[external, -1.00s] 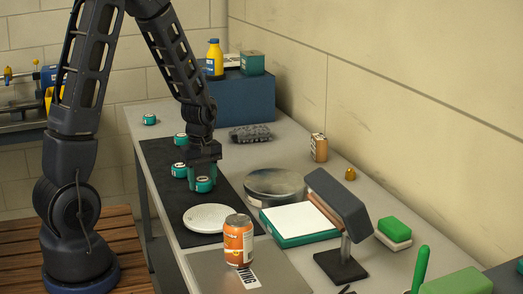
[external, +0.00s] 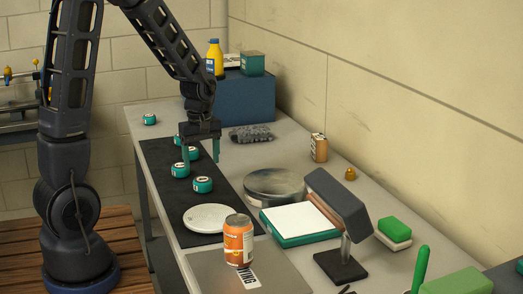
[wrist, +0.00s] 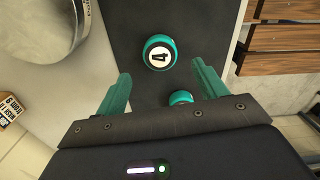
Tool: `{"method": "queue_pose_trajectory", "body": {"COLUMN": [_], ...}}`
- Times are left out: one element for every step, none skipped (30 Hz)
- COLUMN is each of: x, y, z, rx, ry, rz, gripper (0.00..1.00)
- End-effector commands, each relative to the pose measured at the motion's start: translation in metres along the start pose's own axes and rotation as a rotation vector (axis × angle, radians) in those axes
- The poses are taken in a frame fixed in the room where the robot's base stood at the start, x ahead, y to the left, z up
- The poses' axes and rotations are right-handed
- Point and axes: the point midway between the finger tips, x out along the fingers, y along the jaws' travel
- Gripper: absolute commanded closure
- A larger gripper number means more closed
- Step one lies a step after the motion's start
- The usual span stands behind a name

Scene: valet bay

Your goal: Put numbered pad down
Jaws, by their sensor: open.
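A round teal pad with a white top marked 4 (wrist: 159,52) lies flat on the black mat (external: 226,206). It appears to be the nearest teal pad (external: 203,185) in the external view. My gripper (external: 201,157) is open and empty, raised above the mat and behind this pad. In the wrist view the pad lies just beyond my spread fingertips (wrist: 161,70), apart from both. Another teal pad (external: 180,170) lies to its left; a partly hidden one shows in the wrist view (wrist: 181,97). More teal pads stand farther back, partly behind my gripper.
A pale round disc (external: 207,218) and an orange can (external: 238,240) stand in front of the pads. A round metal dish (external: 275,184) is to the right. A dark brush-like block (external: 250,133) lies behind right. A lone teal pad (external: 149,119) sits at the far left.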

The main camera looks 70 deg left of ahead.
Motion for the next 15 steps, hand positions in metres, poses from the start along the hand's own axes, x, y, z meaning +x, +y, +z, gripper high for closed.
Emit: {"method": "queue_pose_trajectory", "body": {"x": [-0.01,-0.015,-0.021,-0.026,-0.03,-0.035,-0.039,-0.042,-0.045,-0.047,-0.049,-0.051,-0.052,-0.053,-0.053], "y": [0.001,0.001,0.001,0.001,0.001,0.001,0.001,0.0,0.0,0.0,0.0,0.0,0.0,0.0,0.0], "z": [0.0,0.0,0.0,0.0,0.0,0.0,0.0,0.0,0.0,0.0,0.0,0.0,0.0,0.0,0.0], "rx": [0.001,0.001,0.001,0.001,0.0,0.0,0.0,0.0,0.0,0.0,0.0,-0.001,-0.001,-0.001,-0.001], "ry": [0.001,0.001,0.001,0.001,0.001,0.001,0.001,0.001,0.001,0.001,0.001,0.001,0.0,0.0,0.0], "rz": [0.005,0.004,0.004,0.004,0.004,0.004,0.003,0.001,0.001,0.002,0.002,0.001,0.0,0.0,0.0], "gripper": [0.29,0.29,0.29,0.29,0.29,0.29,0.29,0.29,0.29,0.29,0.29,0.29,0.29,0.29,0.29]}}
